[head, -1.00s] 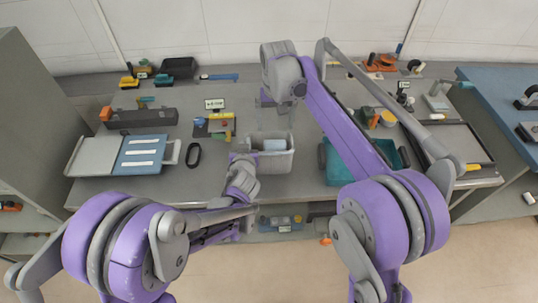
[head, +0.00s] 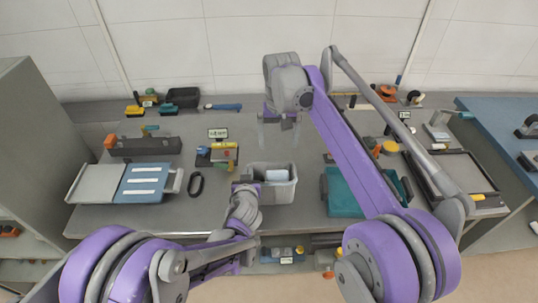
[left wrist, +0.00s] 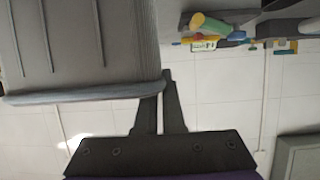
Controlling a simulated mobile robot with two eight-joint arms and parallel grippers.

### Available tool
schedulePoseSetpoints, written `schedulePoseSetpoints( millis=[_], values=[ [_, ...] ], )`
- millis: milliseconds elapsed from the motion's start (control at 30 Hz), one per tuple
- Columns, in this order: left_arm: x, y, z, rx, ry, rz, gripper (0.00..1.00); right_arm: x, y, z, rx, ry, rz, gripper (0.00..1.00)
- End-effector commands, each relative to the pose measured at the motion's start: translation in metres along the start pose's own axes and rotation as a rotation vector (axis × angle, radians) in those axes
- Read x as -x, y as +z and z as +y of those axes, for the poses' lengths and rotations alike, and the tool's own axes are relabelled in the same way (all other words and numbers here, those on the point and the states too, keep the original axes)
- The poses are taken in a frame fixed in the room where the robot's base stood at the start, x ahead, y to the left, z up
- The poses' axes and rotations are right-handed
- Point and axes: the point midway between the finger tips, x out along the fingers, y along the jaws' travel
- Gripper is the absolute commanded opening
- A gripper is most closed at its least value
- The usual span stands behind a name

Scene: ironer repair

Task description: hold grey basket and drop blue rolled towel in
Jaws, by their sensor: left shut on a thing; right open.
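The grey basket (head: 282,193) stands on the grey workbench in the middle of the head view. The blue rolled towel (head: 277,175) lies inside it, partly hidden by the walls. My left gripper (head: 250,186) is shut on the basket's left side. In the left wrist view, the left fingers (left wrist: 160,103) close at the end of the basket's rim (left wrist: 85,91), with its ribbed wall above. My right gripper (head: 279,124) is open and empty, above and behind the basket, apart from the towel.
A blue and grey folder (head: 145,183) and a black ring (head: 196,184) lie left of the basket. A small tool tray (head: 217,153) stands behind them. A teal case (head: 345,193) stands close on the right. Bare bench lies between ring and basket.

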Motion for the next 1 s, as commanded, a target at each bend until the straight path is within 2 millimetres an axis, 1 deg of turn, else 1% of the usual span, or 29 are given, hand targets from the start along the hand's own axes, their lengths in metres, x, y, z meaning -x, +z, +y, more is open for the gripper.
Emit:
schedulePoseSetpoints(
  millis=[167,200,367,767,867,1000],
  values=[
    [0.000,0.002,-0.001,0.002,-0.002,-0.004,0.00,-0.001,0.000,0.000,0.000,0.000,-0.001,1.00],
    [0.000,0.002,0.000,0.002,-0.002,-0.003,0.11,-0.001,0.000,0.000,0.000,0.000,-0.001,1.00],
    [0.000,0.001,0.000,0.001,-0.001,-0.002,0.40,-0.001,0.000,0.000,0.000,0.000,0.000,1.00],
    [0.003,0.000,0.000,0.000,-0.001,-0.001,0.41,0.000,0.000,0.000,0.000,0.000,0.000,1.00],
    [0.008,0.000,0.000,-0.001,0.000,-0.001,0.41,-0.001,0.000,0.000,0.000,0.000,0.000,1.00],
    [0.021,0.001,0.000,0.000,0.000,-0.001,0.41,-0.002,0.000,0.000,0.000,0.000,-0.001,1.00]
  ],
)
